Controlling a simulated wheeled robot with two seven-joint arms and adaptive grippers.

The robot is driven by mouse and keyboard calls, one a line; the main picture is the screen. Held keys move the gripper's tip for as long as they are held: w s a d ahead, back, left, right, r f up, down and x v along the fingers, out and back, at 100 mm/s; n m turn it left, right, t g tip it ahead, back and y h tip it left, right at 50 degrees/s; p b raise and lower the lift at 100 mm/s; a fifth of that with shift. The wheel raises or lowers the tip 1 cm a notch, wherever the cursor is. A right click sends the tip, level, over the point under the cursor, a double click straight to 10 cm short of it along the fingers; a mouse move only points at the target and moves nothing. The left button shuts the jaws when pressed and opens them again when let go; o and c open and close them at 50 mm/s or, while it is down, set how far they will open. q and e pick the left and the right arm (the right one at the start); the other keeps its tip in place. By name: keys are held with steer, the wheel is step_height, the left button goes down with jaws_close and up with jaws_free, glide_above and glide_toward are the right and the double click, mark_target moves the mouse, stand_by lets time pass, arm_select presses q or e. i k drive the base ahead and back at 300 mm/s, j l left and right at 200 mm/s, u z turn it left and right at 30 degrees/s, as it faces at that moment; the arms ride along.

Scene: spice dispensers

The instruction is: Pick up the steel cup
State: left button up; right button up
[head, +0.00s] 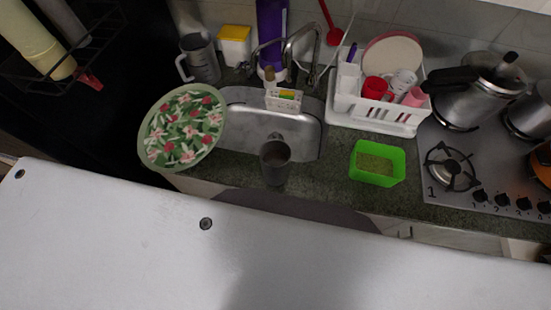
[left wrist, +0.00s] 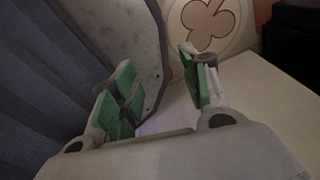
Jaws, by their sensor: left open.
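A dark grey steel cup (head: 275,162) stands upright at the front edge of the sink in the head view, near the middle of the picture. My left gripper (left wrist: 160,95) shows in the left wrist view with its green-padded fingers apart and nothing between them. The cup does not show in the left wrist view. Neither gripper shows in the head view, so their distance from the cup cannot be told.
A flowered round tray (head: 181,127) lies left of the sink (head: 305,138). A green container (head: 377,163) stands to the cup's right. A white dish rack (head: 385,115) and a stove (head: 480,170) are farther right. A faucet (head: 301,45) rises behind the sink.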

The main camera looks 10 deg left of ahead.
mark_target(274, 154)
steer(key=k+z, duration=0.25)
steer(key=k, duration=0.45)
steer(key=k+z, duration=0.25)
steer(key=k, duration=0.45)
